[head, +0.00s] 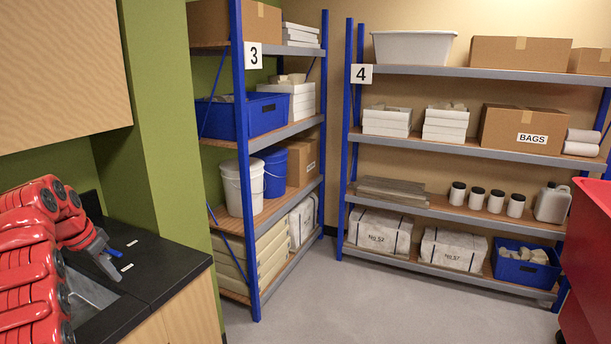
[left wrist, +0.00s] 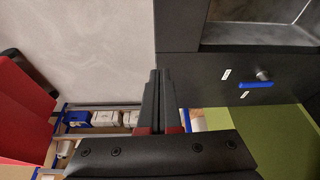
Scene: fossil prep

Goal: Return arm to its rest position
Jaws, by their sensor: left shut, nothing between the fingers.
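My left arm, red, comes in from the left in the head view. Its grey gripper (head: 105,262) is over the black counter, near the sink. In the left wrist view the two dark fingers (left wrist: 159,100) lie together, shut with nothing between them. My right gripper is in neither view.
The black counter (head: 165,266) holds a sink (head: 88,296) and a small blue handle (head: 114,252). The handle also shows in the left wrist view (left wrist: 256,85). Shelf 3 (head: 244,170) and shelf 4 (head: 450,207) stand beyond. A red-walled thing (head: 590,270) is at right. Floor between is clear.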

